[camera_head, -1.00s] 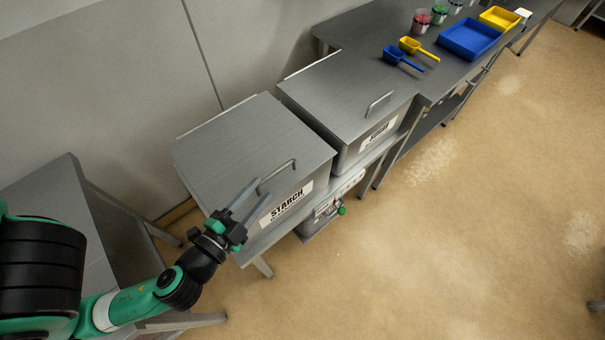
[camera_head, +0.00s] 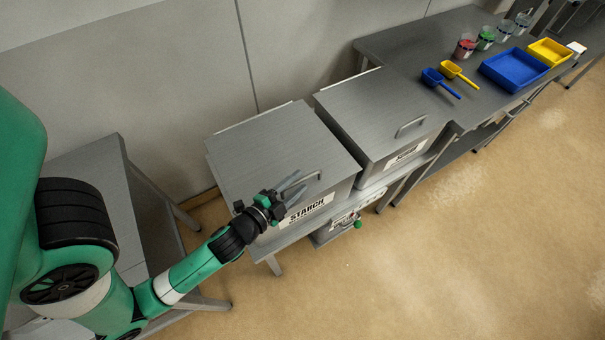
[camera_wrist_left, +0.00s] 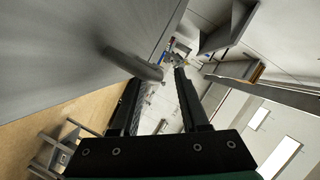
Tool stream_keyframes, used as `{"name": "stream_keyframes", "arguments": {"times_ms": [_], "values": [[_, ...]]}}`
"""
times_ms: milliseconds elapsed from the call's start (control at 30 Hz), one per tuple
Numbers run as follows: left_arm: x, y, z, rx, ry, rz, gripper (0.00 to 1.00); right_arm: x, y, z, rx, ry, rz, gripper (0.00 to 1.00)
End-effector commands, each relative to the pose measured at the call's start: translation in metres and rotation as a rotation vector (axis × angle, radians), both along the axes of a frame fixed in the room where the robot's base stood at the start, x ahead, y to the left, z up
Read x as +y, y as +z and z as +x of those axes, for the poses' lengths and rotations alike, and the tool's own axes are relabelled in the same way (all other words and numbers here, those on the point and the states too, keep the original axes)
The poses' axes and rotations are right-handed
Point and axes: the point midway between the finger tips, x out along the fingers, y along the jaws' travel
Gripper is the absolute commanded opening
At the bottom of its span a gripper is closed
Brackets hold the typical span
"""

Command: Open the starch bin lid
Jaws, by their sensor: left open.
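The starch bin (camera_head: 318,207) is a steel box with a STARCH label on its front. Its flat grey lid (camera_head: 270,140) lies shut. A bar handle (camera_head: 318,176) stands near the lid's front edge. My left gripper (camera_head: 299,181) is open, with its fingertips at the handle. In the left wrist view the handle (camera_wrist_left: 132,64) reaches from the lid (camera_wrist_left: 80,45) towards the gap between the open fingers (camera_wrist_left: 160,76). Whether a finger touches it, I cannot tell. My right gripper is not in view.
A second lidded steel bin (camera_head: 380,110) stands close on the right. The steel table (camera_head: 410,50) beyond holds blue and yellow scoops, a blue tray (camera_head: 513,70), a yellow tray (camera_head: 549,52) and several cups. A wall is behind the bins. Open floor (camera_head: 460,250) lies in front.

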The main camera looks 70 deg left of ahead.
Motion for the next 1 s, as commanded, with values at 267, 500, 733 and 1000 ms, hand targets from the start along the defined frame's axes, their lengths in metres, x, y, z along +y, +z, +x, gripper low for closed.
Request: {"name": "stream_keyframes", "arguments": {"times_ms": [267, 500, 733, 1000], "values": [[0.013, -0.006, 0.022, 0.001, -0.001, 0.000, 0.45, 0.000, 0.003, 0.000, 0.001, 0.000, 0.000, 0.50], [0.013, -0.007, 0.023, 0.002, -0.001, 0.001, 0.41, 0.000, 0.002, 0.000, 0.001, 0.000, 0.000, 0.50], [0.013, -0.007, 0.022, 0.002, -0.001, 0.001, 0.00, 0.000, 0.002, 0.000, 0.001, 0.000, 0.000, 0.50], [0.013, -0.007, 0.022, 0.002, -0.001, 0.001, 0.00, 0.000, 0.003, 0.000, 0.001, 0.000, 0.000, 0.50]]}}
